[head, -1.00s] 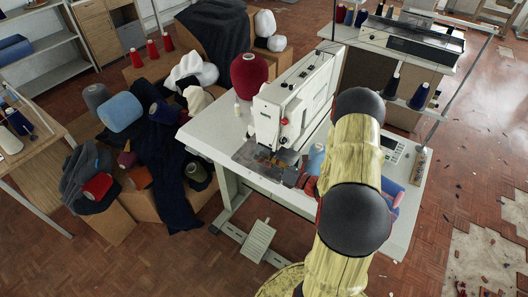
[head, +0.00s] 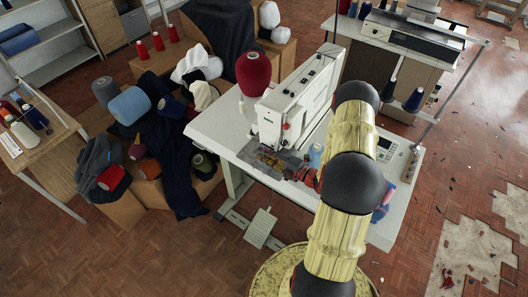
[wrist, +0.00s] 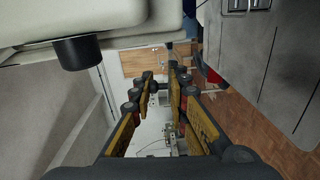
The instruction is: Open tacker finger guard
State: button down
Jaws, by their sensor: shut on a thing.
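The tacker (head: 297,92) is a white machine on a pale table, with a dark plate (head: 262,160) under its head. My gripper (head: 297,174) is low at the front of the head, beside that plate, and my arm hides part of the area. In the wrist view my gripper (wrist: 163,78) shows two yellow-padded fingers reaching toward the machine's small metal parts (wrist: 165,140). The fingers are closed on a small part at the head, apparently the finger guard. The guard is too small and hidden to make out, and I cannot tell its position.
A maroon yarn cone (head: 253,73) stands behind the tacker on the table (head: 212,131). A control panel (head: 388,149) is at the right. Boxes of yarn and dark cloth (head: 166,150) fill the left. A pedal (head: 261,227) is on the floor.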

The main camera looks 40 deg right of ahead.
jog(key=shift+w+d+r+m+p, duration=0.15)
jog(key=shift+d+r+m+p, duration=0.1)
jog(key=shift+r+m+p, duration=0.55)
jog(key=shift+f, duration=0.2)
jog(key=c, duration=1.8)
grip_release()
jog(key=shift+c, duration=0.2)
jog(key=shift+o, duration=0.4)
jog(key=shift+f, duration=0.1)
jog(key=v, duration=1.2)
jog(key=shift+d, duration=0.1)
